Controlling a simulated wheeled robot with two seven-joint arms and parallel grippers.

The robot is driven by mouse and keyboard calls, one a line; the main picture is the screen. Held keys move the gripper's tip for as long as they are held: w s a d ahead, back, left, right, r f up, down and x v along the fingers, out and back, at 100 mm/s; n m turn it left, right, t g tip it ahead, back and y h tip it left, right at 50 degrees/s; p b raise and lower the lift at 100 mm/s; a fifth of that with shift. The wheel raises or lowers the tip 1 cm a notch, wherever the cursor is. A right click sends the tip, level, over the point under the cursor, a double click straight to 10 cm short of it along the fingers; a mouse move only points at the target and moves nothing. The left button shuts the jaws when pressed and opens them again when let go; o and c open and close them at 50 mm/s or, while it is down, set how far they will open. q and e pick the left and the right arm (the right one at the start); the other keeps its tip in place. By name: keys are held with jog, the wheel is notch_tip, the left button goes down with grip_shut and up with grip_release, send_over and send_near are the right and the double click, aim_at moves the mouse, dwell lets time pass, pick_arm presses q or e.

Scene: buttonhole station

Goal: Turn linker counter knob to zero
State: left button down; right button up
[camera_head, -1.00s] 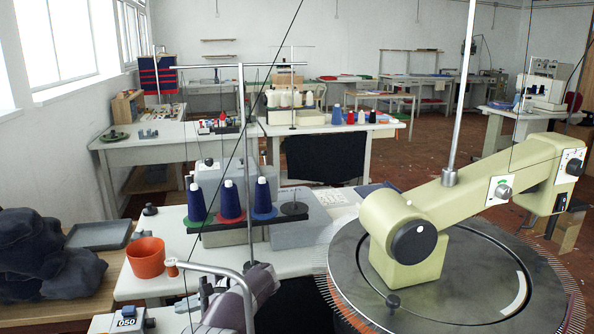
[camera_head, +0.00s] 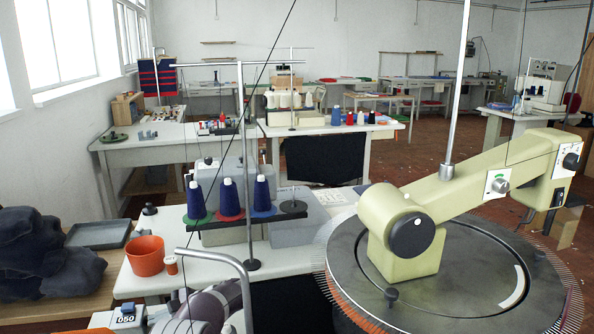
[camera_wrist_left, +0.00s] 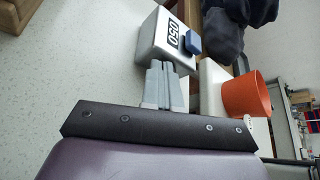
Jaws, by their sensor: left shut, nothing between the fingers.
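The linker counter is a pale box reading 050 (camera_head: 126,319) at the bottom left of the head view, on the front of the white worktop. It also shows in the left wrist view (camera_wrist_left: 160,42), with a small blue part, perhaps the knob, on it (camera_wrist_left: 193,43). My left gripper (camera_wrist_left: 168,68) is shut and empty. Its grey fingertips point at the counter and lie close to the box, beside the blue part. Whether they touch it I cannot tell. In the head view its wrist is at the bottom edge, right of the counter. My right gripper is not in view.
An orange cup (camera_head: 146,256) stands behind the counter. A curved grey tube (camera_head: 222,256) rises by my left wrist. Blue yarn cones (camera_head: 229,197) stand on a rack behind. The round linker dial (camera_head: 345,270) with its rim of needles fills the lower right.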

pick_arm(q)
jog(key=shift+a+b, duration=0.15)
jog(key=shift+b, duration=0.25)
dwell(0.5)
jog(key=shift+w+a+r+b, duration=0.1)
jog(key=shift+b, duration=0.55)
jog(key=shift+a, duration=0.2)
jog(key=shift+w+d+r+b, duration=0.2)
jog(key=shift+w+b, duration=0.1)
jog(key=shift+b, duration=1.05)
jog(key=shift+w+a+r+b, duration=0.1)
jog(key=shift+w+b, duration=0.35)
jog(key=shift+b, duration=0.9)
jog(key=shift+w+r+b, duration=0.1)
jog(key=shift+b, duration=0.2)
